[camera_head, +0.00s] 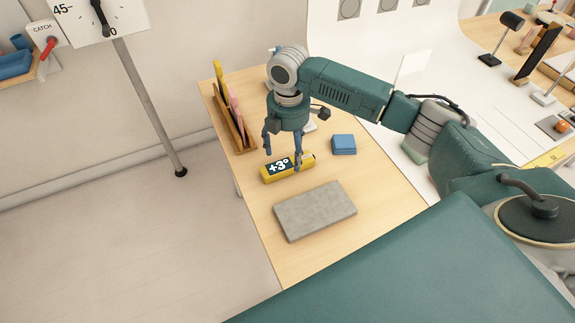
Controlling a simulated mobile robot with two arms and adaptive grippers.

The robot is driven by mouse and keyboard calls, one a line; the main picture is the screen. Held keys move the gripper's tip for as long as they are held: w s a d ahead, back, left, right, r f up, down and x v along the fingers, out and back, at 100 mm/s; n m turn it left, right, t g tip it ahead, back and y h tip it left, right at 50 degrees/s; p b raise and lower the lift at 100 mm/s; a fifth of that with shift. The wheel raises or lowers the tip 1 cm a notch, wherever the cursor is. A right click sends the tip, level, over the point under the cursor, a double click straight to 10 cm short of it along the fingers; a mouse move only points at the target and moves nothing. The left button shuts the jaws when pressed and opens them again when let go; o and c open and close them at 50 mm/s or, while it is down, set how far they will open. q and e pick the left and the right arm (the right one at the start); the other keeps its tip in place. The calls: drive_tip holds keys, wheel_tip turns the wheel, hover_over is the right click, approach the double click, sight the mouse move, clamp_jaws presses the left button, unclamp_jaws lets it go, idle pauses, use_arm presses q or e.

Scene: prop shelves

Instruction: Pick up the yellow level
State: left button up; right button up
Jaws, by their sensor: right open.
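The yellow level (271,178) lies on the wooden table (383,204), with a dark display reading "+3°" on it. My right gripper (283,160) comes down from above, its fingers spread apart. One finger is to the left and behind the level; the other overlaps the level's right part in the picture. I cannot tell whether that finger touches it. My left gripper is not in view.
A grey slab (315,211) lies in front of the level. A blue block (344,144) is to the right. A wooden rack (233,122) with upright colored pieces stands at the back left. A pole stand (148,105) rises left of the table.

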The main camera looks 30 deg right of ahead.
sight(286, 161)
drive_tip(key=f, duration=0.1)
drive_tip(key=f+p, duration=0.1)
drive_tip(key=f, duration=0.3)
drive_tip(key=shift+w+a, duration=0.2)
drive_tip(key=shift+w, duration=0.15)
drive_tip(key=shift+f, duration=0.4)
drive_tip(key=shift+c, duration=0.2)
drive_tip(key=c, duration=1.3)
drive_tip(key=shift+c, duration=0.4)
drive_tip(key=shift+r, duration=0.15)
